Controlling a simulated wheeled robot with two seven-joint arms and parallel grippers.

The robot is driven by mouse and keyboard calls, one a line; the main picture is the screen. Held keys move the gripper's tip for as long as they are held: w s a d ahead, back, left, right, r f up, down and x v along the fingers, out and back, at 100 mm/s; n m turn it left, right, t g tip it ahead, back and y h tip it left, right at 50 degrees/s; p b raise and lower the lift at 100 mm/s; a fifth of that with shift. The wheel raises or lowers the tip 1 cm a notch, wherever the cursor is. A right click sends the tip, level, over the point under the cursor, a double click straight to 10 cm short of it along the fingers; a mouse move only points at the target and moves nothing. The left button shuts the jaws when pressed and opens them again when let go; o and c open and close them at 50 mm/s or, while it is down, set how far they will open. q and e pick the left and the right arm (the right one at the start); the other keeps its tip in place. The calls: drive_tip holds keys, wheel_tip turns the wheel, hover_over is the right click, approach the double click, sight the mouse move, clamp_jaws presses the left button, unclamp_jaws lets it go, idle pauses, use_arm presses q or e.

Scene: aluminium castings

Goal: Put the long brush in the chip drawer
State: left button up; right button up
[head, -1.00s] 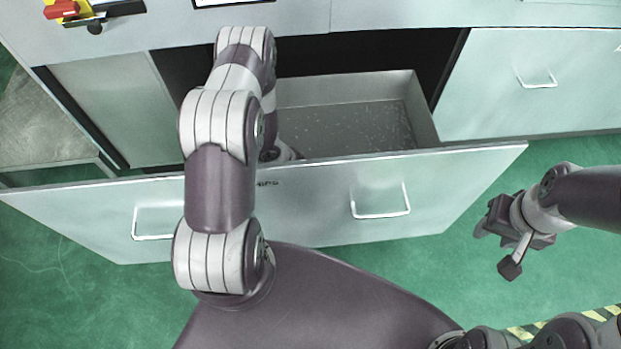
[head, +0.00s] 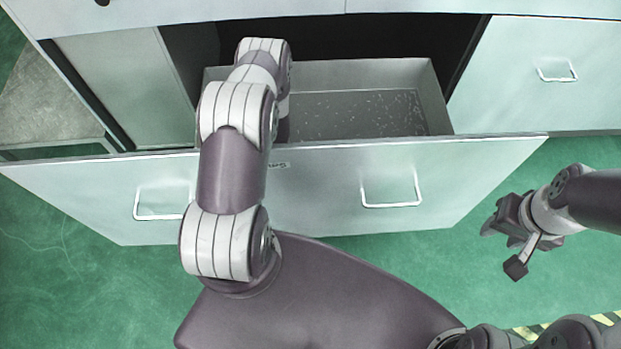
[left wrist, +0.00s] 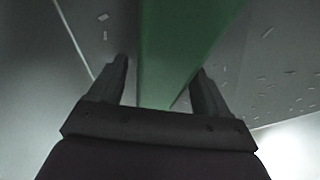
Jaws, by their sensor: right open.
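The chip drawer (head: 440,105) is pulled open, with small chips scattered on its grey floor. My left arm reaches over its front panel into its left part; the arm hides the left gripper in the head view. In the left wrist view, the left gripper (left wrist: 160,64) has its two fingers apart. A long green thing (left wrist: 175,45), perhaps the long brush, runs between and beyond them, over the chip-strewn floor. The right finger overlaps its edge, and I see no clear grip. My right gripper (head: 500,243) is open and empty, right of the drawer front.
The drawer front (head: 320,200) has two wire handles. A closed drawer (head: 530,85) is at the right, and the bench top (head: 250,8) is above. Green floor (head: 520,290) is clear around the right gripper. A grey panel stands at the far left.

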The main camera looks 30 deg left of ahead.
use_arm(q)
drive_tip(key=shift+r, duration=0.2)
drive_tip(key=p+v, duration=0.4)
drive_tip(key=v, duration=0.8)
drive_tip(key=shift+p, duration=0.35)
